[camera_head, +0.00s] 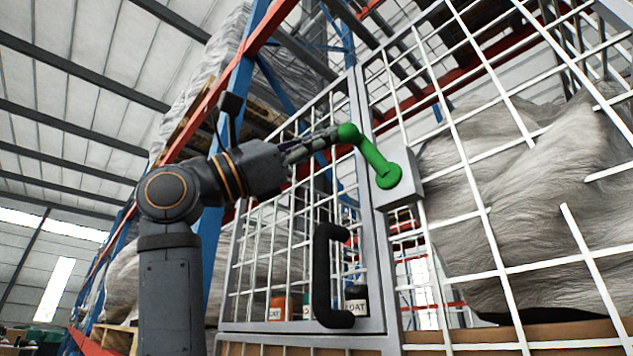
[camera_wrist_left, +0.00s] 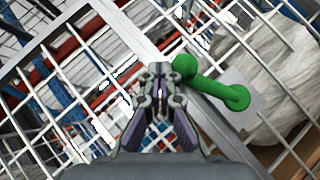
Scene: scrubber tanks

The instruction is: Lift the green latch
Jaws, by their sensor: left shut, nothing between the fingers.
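The green latch (camera_head: 371,160) is a bent handle with a round knob at its upper left end. Its lower right end joins a grey plate (camera_head: 407,185) on the cage frame. The latch slants up to the left. My left gripper (camera_head: 333,134) is shut and empty, its tips right beside the knob; I cannot tell whether they touch. In the left wrist view the shut fingertips (camera_wrist_left: 161,72) lie just left of the green latch knob (camera_wrist_left: 185,66). My right gripper is not in view.
A white wire cage door (camera_head: 290,215) has a black pull handle (camera_head: 327,275) below the latch. Containers, including an orange one (camera_head: 281,308) and a dark one (camera_head: 356,301), stand behind the mesh. Wrapped bulky loads (camera_head: 530,190) fill the right side.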

